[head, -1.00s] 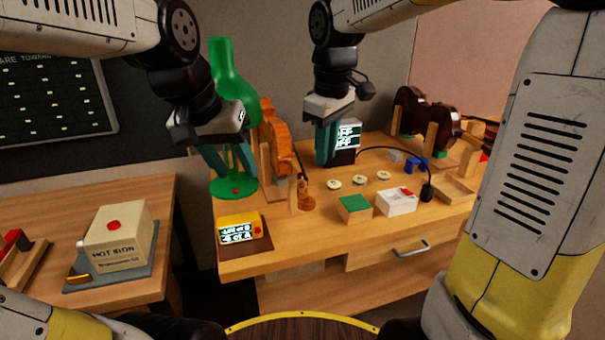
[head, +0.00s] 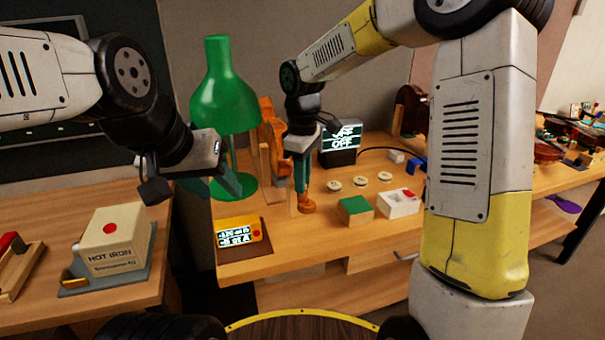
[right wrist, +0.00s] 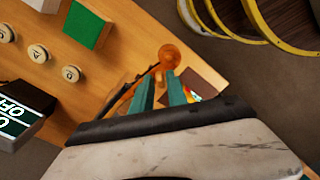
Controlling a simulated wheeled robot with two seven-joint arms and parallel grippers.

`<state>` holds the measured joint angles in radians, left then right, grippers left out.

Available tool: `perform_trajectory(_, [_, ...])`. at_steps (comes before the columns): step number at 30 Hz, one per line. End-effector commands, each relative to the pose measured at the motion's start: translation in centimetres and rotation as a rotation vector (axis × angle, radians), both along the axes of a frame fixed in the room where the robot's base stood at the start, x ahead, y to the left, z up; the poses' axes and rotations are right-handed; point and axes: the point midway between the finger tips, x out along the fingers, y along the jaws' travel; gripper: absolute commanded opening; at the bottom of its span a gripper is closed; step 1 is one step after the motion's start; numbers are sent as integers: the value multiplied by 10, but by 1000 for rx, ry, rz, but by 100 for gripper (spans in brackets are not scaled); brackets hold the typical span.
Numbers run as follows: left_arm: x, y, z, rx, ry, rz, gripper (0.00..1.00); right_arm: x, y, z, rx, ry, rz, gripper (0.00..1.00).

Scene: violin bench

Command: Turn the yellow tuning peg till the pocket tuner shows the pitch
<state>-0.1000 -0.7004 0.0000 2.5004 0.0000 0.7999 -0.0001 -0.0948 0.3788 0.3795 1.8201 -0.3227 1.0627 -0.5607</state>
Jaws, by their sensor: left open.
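The orange-brown violin (head: 270,140) stands upright at the back of the bench, partly behind my right gripper. A rounded orange end piece (head: 307,203), apparently its scroll, is below that gripper and also shows in the right wrist view (right wrist: 170,55). I cannot make out the yellow peg. My right gripper (head: 302,188) points down just above the end piece; in the right wrist view its teal fingers (right wrist: 160,88) are apart. The yellow pocket tuner (head: 240,232) lies on a dark mat with its screen lit; its small text is unclear. My left gripper (head: 222,190) is open and empty by the green lamp.
The green lamp (head: 222,95) stands behind the left gripper. A lit black display (head: 341,142) is at the back. Several pale discs (head: 359,179), a green-topped block (head: 356,209) and a white box with a red button (head: 397,203) lie to the right. A hot iron box (head: 112,240) is on the left table.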

Motion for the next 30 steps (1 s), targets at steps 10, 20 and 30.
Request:
perform_trajectory(10, [0,0,0,0,0,0,44,0,0,-2,0,0,0,7])
perform_trajectory(20, [0,0,0,0,0,0,44,0,0,-2,-1,-2,-41,0])
perform_trajectory(30, [0,0,0,0,0,0,44,0,0,-2,0,-1,-125,0])
